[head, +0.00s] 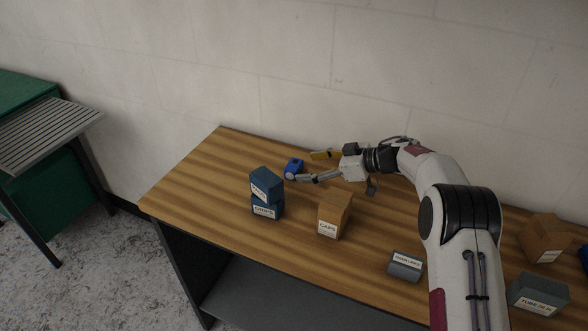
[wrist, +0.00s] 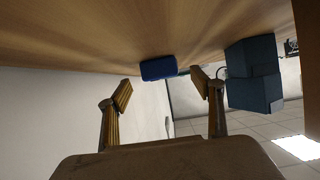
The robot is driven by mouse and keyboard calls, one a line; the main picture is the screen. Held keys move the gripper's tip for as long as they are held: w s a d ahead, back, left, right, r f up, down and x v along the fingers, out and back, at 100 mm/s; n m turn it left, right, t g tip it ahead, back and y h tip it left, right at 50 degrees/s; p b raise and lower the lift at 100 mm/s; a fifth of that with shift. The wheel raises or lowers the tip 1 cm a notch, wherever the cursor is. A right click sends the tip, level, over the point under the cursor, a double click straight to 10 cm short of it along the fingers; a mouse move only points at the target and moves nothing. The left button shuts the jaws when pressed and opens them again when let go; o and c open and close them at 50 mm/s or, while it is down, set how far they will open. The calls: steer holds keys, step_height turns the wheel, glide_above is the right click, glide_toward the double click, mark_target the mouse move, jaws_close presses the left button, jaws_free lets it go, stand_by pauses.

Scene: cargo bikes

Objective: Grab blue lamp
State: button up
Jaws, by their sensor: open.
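The blue lamp (head: 294,167) looks like a small bright blue block lying on the wooden table near its back left part. My gripper (head: 305,167) reaches in from the right, low over the table, with its fingers spread toward the lamp. In the wrist view the lamp (wrist: 158,68) shows ahead, beyond the gap between the two yellowish fingertips of my gripper (wrist: 160,90). Nothing is held between the fingers. In the head view one finger lies close to the lamp; I cannot tell whether they touch.
Two stacked dark blue boxes (head: 266,190) stand in front of the lamp; they also show in the wrist view (wrist: 252,75). A tan box (head: 334,215) and a grey box (head: 405,265) stand nearer the front. The wall is behind; the table's left end is clear.

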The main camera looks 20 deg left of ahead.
mark_target(300, 166)
steer(key=shift+a+f, duration=0.15)
steer(key=shift+a, duration=0.15)
steer(key=shift+a, duration=0.1)
steer(key=shift+r+x, duration=0.15)
steer(key=shift+x, duration=1.1)
steer(key=shift+r+x, duration=0.1)
steer(key=shift+x, duration=1.2)
steer(key=shift+a, duration=0.1)
steer(key=c, duration=1.3)
